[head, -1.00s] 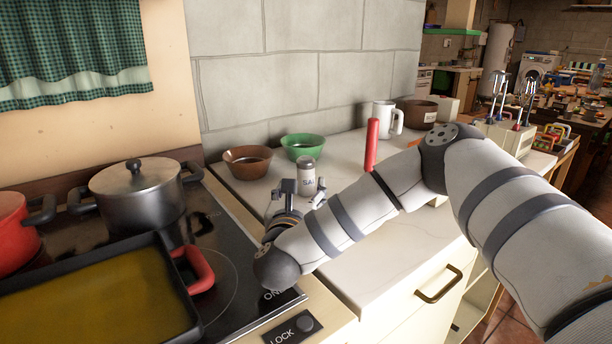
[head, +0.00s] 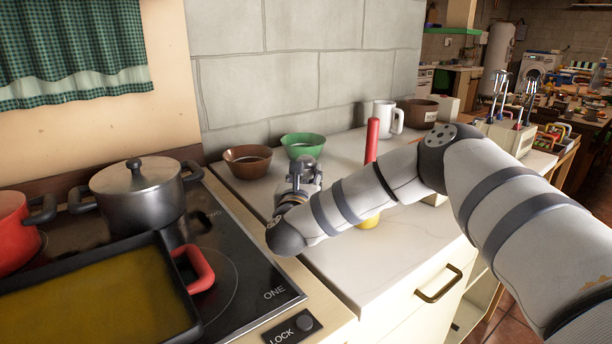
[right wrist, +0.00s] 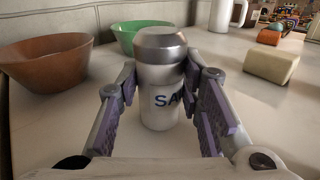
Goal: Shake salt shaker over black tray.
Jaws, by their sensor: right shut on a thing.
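The salt shaker (right wrist: 160,80) is white with a metal cap and dark lettering. It stands upright on the pale counter in the right wrist view, between the fingers of my right gripper (right wrist: 160,105). My right gripper (head: 304,172) is shut on it; in the head view the gripper hides most of the shaker. The black tray (head: 188,318) lies on the stove at the lower left, with a yellow layer inside and a red handle grip. My left gripper is not in view.
A brown bowl (head: 247,161) and a green bowl (head: 303,145) stand behind the gripper. A red-and-yellow upright object (head: 371,140) is close to my right arm. A steel pot (head: 138,205) and a red pot (head: 14,230) stand behind the tray.

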